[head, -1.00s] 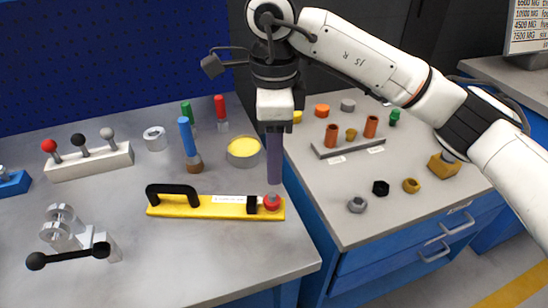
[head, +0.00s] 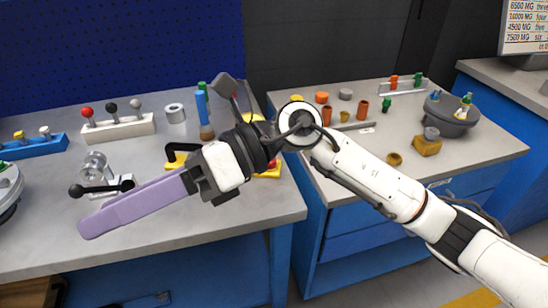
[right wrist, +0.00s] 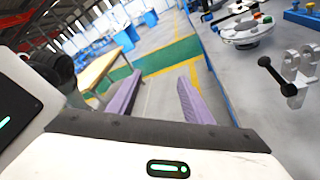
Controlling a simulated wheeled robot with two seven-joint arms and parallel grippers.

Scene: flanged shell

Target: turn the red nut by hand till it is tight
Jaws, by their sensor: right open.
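The red nut (head: 272,163) is at the right end of the yellow bar (head: 268,174) on the left bench. In the head view only a small red part shows, as my right gripper and wrist cover most of the bar. The bar's black handle (head: 174,151) shows partly at its left. My right gripper (head: 92,228) is over the bench's front, clear of the nut, its lavender fingers pointing left and down. In the right wrist view its two fingers (right wrist: 159,78) stand apart with nothing between them. My left gripper is out of view.
A clamp with a black-knobbed lever (head: 100,180) stands near my right fingers; it also shows in the right wrist view (right wrist: 278,76). A lever block (head: 118,128) is behind.

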